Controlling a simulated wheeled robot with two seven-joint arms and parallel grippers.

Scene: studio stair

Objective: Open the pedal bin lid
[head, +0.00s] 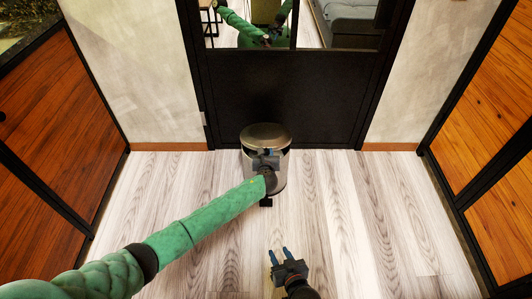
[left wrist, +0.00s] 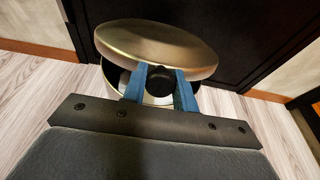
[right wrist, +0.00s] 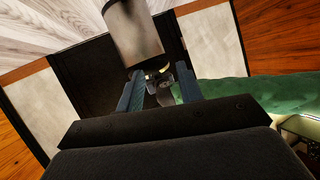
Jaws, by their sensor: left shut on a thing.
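The pedal bin (head: 279,182) is a metal cylinder standing on the floor against the dark door. Its round, brassy lid (head: 265,132) is also large in the left wrist view (left wrist: 155,42). There the lid looks tilted, with a dark gap under its near edge. My left gripper (head: 266,156) is at the front of the bin, its blue fingers (left wrist: 160,82) shut on a round black knob at the lid's near edge. A black pedal (head: 266,202) sticks out at the bin's base. My right gripper (head: 279,252) is open and empty, low in front of the bin.
A dark-framed door (head: 290,100) with glass panes stands right behind the bin. Wood-panelled units (head: 45,125) and (head: 490,125) line the left and right sides. The pale wood floor (head: 370,215) is clear around the bin.

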